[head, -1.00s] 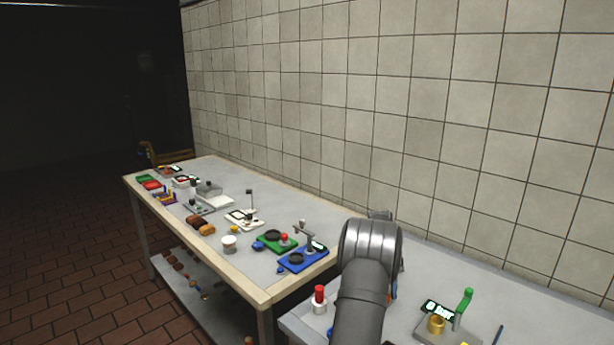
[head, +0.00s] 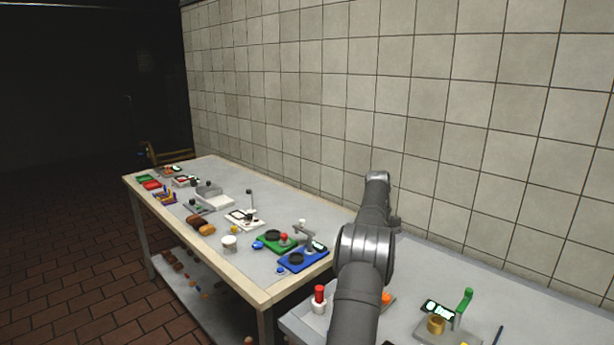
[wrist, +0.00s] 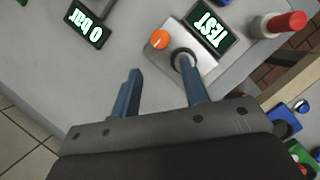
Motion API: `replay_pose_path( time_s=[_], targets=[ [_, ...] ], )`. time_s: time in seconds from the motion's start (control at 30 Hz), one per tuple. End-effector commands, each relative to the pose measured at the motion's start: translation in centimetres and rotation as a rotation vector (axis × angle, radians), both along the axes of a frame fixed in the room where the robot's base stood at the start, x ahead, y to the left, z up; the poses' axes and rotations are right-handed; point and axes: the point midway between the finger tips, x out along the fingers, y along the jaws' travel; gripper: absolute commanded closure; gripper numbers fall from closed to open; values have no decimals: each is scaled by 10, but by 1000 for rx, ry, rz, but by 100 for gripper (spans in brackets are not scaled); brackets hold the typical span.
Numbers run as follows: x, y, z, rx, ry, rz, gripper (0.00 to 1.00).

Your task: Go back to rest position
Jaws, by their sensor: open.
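My gripper (wrist: 160,88) shows in the wrist view with two blue fingers spread apart and nothing between them. It hangs above the grey table (wrist: 140,55). The right finger overlaps a small metal device with an orange knob (wrist: 160,39) and a display reading "TEST" (wrist: 210,28); I cannot tell whether they touch. In the head view my arm rises in front of the near table and its forearm points up, while the fingers are hidden.
A red-topped device (head: 319,298) stands left of my arm. A fixture with a green handle (head: 465,306) and brass cup (head: 436,324) stands right. The long table (head: 265,285) carries several small devices. A tiled wall (head: 450,110) runs behind.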

Motion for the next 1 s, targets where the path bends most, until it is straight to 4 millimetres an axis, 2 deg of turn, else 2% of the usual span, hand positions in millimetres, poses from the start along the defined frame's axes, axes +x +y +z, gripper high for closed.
replay_pose_path(
  time_s=[0.07,0.37,0.83,1.0],
  targets=[
    [2,1,5,0,0,0,59],
    [-13,-2,-29,2,3,0,59],
    [-46,-8,-111,2,4,1,59],
    [-44,-7,-107,0,0,188,59]
  ],
)
